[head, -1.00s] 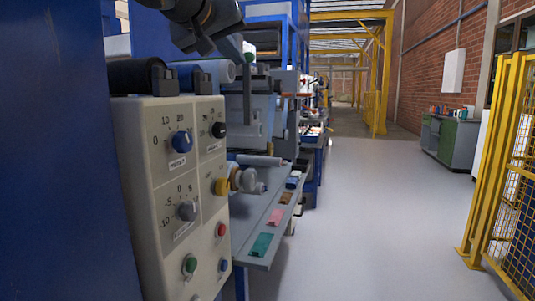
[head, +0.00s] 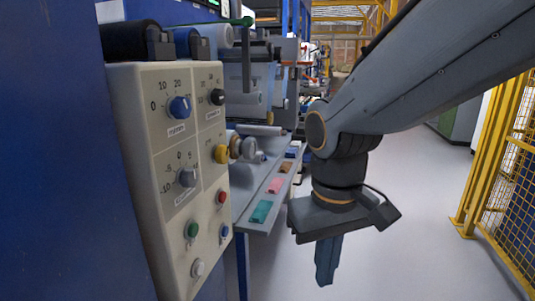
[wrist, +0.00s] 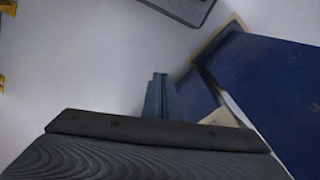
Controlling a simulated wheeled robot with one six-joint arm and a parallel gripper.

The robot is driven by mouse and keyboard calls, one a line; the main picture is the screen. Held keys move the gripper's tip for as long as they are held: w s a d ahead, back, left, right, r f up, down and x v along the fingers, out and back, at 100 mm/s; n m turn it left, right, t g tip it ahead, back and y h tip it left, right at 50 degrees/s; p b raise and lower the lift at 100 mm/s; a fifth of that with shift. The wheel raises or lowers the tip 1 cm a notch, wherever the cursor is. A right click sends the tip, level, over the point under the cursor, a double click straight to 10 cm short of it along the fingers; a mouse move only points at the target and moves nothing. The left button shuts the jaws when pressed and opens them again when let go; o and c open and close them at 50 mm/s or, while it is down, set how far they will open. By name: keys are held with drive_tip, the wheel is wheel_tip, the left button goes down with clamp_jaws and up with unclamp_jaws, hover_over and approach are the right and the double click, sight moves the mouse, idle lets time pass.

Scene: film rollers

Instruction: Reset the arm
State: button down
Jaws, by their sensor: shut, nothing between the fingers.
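My gripper (head: 326,262) hangs from my grey arm in the right half of the head view. Its blue-grey fingers point down and are together with nothing between them. It is over the pale floor, to the right of the control panel and the shelf, and touches nothing that I can see. In the wrist view the fingers (wrist: 160,95) show in the middle, closed, above the dark edge of the gripper's body.
A beige control panel (head: 150,155) with knobs and buttons stands at left on a blue machine. A grey shelf (head: 246,222) beside it holds several coloured pieces. A yellow mesh fence (head: 497,165) stands at right. The floor (head: 405,255) between is clear.

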drive_tip(key=s+f, duration=0.2)
drive_tip(key=s, duration=0.2)
drive_tip(key=d+r+m+p, duration=0.3)
drive_tip(key=d+r+p, duration=0.6)
drive_tip(key=p, duration=0.9)
drive_tip(key=shift+w+d+r+g+p, duration=0.3)
drive_tip(key=shift+r+p, duration=0.1)
drive_tip(key=shift+r, duration=0.2)
